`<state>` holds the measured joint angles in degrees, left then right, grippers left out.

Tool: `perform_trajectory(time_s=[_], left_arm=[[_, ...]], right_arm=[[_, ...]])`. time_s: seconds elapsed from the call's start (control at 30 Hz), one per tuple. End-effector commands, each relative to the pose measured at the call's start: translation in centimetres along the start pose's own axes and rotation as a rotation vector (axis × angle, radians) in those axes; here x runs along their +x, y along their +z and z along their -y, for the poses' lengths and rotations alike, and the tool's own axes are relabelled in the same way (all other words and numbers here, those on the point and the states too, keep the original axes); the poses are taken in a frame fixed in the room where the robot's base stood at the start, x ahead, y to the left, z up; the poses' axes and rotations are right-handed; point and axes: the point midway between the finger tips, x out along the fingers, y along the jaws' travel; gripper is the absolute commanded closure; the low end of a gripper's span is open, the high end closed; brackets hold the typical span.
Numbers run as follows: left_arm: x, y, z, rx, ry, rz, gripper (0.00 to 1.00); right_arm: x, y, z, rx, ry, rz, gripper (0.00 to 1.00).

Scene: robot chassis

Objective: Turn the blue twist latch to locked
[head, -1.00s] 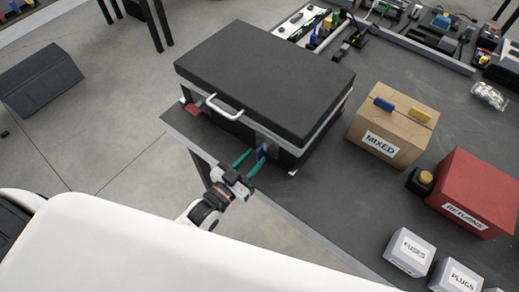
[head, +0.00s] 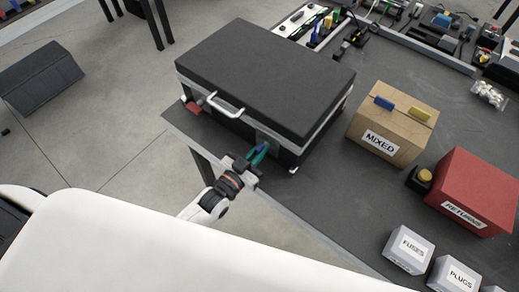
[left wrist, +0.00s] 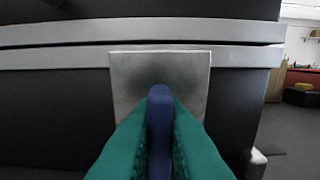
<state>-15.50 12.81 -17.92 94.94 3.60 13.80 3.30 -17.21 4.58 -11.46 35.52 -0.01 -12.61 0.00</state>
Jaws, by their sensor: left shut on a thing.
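A black case (head: 262,72) with a pale metal band and a light handle (head: 224,107) stands shut on the dark table. The blue twist latch (left wrist: 159,128) sits on a grey metal plate (left wrist: 190,72) on the case's front. In the left wrist view the latch stands upright between my green fingers. My left gripper (head: 259,153) is shut on the latch, one finger on each side, and partly hides it in the head view. My right gripper is not in view.
A red latch (head: 193,107) is on the case front, left of the handle. A MIXED carton (head: 391,131), a red RETURNS box (head: 475,188) and a yellow button (head: 424,176) stand to the right. The table's front edge lies below the case.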

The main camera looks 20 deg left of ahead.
Motion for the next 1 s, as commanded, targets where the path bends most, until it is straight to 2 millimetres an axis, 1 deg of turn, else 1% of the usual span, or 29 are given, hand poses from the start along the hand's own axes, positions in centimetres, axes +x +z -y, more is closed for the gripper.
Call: perform_trajectory(time_s=[0.17, 0.37, 0.7, 1.0], left_arm=[[-0.01, 0.02, 0.02, 0.031, 0.001, -0.001, 1.0], [0.0, 0.03, 0.11, 0.136, 0.0, -0.001, 1.0], [0.0, -0.01, 0.27, 0.437, 0.001, 0.0, 1.0], [-0.02, -0.23, 0.41, 0.724, 0.0, -0.002, 1.0]], right_arm=[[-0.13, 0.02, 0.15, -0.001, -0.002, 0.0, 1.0], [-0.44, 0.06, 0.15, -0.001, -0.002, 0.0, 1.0], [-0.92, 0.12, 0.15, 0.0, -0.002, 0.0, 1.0], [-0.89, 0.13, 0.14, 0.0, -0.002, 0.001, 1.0]])
